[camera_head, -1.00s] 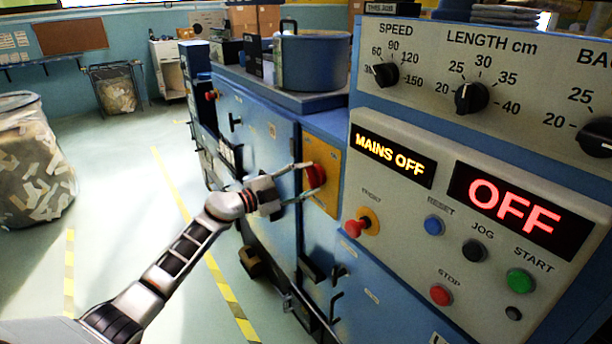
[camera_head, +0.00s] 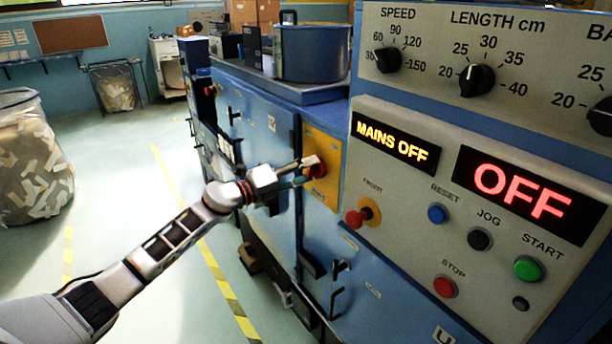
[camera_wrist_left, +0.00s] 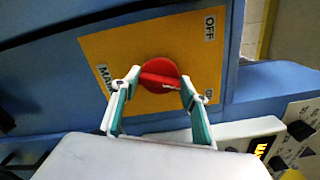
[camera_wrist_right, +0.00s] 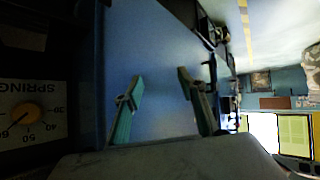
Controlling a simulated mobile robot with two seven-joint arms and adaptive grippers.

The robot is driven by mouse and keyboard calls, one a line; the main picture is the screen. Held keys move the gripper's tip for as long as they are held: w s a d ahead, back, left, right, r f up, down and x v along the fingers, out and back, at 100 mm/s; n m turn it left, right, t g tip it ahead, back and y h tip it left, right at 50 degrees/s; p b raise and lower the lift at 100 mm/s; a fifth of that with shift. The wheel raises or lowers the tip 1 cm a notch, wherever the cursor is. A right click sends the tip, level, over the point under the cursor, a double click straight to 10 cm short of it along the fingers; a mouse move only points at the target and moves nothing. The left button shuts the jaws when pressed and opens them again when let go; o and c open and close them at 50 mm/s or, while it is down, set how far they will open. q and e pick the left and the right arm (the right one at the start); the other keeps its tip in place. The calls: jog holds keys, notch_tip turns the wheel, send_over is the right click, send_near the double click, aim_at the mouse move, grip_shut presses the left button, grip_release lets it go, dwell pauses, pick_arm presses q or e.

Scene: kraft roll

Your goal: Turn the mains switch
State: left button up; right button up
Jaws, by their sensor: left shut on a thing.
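The mains switch is a red round knob with a raised grip (camera_wrist_left: 160,73) on a yellow plate (camera_wrist_left: 118,52), with an OFF label at the plate's upper right. In the head view the red knob (camera_head: 319,171) is partly covered by my fingers. My left gripper (camera_wrist_left: 160,82) is shut on the knob's grip, one finger on each side. It also shows in the head view (camera_head: 309,172), reaching in from the left. The amber display (camera_head: 391,142) reads MAINS OFF. My right gripper (camera_wrist_right: 160,84) is open and empty beside a blue panel, outside the head view.
The control panel at right has a red OFF display (camera_head: 520,193), a red knob on a yellow disc (camera_head: 362,214) and several buttons and dials. A blue pot (camera_head: 312,53) stands on the machine top.

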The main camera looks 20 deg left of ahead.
pick_arm(q)
jog(key=shift+f+m+b, duration=0.15)
jog(key=shift+m+b, duration=0.7)
jog(key=shift+m, duration=1.35)
jog(key=o, duration=1.1)
jog(key=shift+s+a, duration=0.1)
jog(key=v, duration=1.1)
jog(key=shift+s+a, duration=0.25)
jog(key=shift+s, duration=0.1)
